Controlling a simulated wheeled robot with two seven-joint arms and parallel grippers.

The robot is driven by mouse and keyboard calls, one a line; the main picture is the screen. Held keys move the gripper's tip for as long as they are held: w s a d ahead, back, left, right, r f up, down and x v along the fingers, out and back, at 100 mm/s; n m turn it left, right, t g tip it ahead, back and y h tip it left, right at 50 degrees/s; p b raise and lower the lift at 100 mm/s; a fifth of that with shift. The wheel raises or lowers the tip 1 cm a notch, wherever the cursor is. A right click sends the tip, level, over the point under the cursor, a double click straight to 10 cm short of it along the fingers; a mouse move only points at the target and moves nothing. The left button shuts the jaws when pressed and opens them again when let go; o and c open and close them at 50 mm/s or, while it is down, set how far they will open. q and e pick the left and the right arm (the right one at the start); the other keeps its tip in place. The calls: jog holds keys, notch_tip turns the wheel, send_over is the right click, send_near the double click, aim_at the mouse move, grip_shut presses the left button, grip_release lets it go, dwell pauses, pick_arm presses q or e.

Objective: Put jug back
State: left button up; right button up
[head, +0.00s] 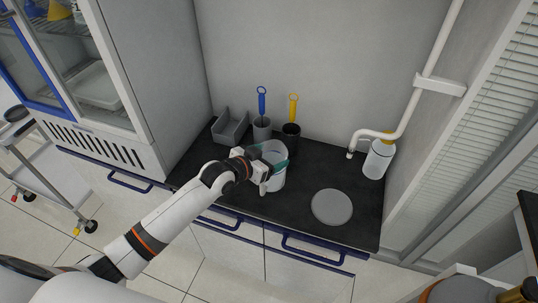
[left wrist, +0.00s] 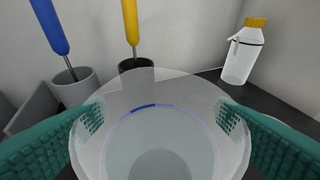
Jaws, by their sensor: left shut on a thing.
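A clear, whitish jug (head: 274,181) is at the middle of the dark counter in the head view. Its wide open rim and a short blue mark inside fill the middle of the left wrist view (left wrist: 160,150). My left gripper (head: 268,160) is shut on the jug, with a teal finger pad on each side of its upper wall. The jug looks upright. I cannot tell whether its base touches the counter. A flat grey round disc (head: 332,207) lies on the counter to the right of the jug. My right gripper is not in view.
Behind the jug stand a grey cup (head: 262,132) with a blue-handled tool, a black cup (head: 291,137) with a yellow-handled tool, and a grey open box (head: 231,127). A yellow-capped white bottle (head: 378,160) stands at right near a white pipe (head: 405,118). A cabinet (head: 125,80) rises at left.

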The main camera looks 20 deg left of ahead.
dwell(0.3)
pick_arm(q)
jog(key=o, duration=2)
jog(key=shift+f, duration=0.15)
jog(key=shift+r, duration=0.2)
jog(key=b+v, duration=0.1)
jog(key=v, duration=1.1)
jog(key=shift+f+b, duration=0.1)
jog(key=shift+b, duration=0.2)
